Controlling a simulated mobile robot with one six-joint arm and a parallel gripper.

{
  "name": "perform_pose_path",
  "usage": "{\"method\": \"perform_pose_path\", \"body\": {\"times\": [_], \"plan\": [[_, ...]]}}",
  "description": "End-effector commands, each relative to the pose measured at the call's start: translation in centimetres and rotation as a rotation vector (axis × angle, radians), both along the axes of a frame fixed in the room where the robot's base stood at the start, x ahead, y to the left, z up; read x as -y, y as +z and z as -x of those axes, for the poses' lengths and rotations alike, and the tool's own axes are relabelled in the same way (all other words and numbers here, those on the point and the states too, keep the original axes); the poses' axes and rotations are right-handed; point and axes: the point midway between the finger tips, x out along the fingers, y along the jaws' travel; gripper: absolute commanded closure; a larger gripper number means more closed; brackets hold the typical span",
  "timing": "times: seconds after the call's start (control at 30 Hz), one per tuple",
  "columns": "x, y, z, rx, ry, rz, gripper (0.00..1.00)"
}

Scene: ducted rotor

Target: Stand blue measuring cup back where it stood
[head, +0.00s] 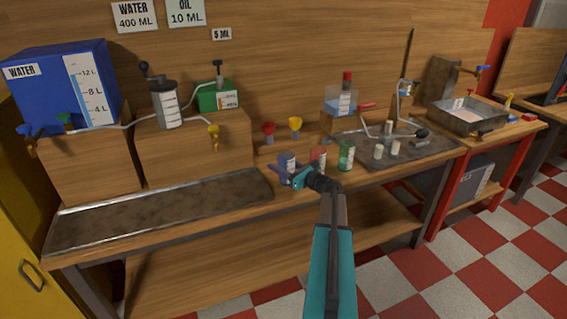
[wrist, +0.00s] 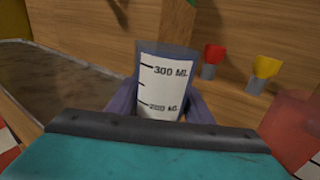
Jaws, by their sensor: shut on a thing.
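The blue measuring cup (head: 287,160) is upright at the front of the wooden bench, left of a red cup and a green cup. My gripper (head: 287,174) is shut on it. In the wrist view the blue measuring cup (wrist: 163,85) shows a white scale marked 300 ML and 200 ML, with my fingers (wrist: 160,108) at its two sides. Its bottom is hidden behind my gripper, so I cannot tell whether it touches the bench.
A red cup (head: 318,158) stands close on the right, then a green cup (head: 346,155). A long metal tray (head: 160,210) lies to the left. A blue water tank (head: 62,85) stands at the back left.

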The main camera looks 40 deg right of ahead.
Motion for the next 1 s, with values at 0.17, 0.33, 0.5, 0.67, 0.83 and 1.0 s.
{"method": "perform_pose_path", "body": {"times": [0.17,0.33,0.5,0.67,0.83,1.0], "plan": [[-0.02,0.00,-0.01,0.000,0.000,0.000,0.90],[-0.02,-0.02,-0.02,0.000,0.000,0.000,0.90],[-0.03,-0.17,-0.02,0.000,0.000,0.000,0.90],[-0.03,-0.37,-0.02,0.000,0.000,0.000,0.90],[-0.03,-0.56,-0.02,0.000,0.000,0.000,0.90],[-0.03,-0.75,-0.02,0.000,0.000,0.000,0.90]]}}
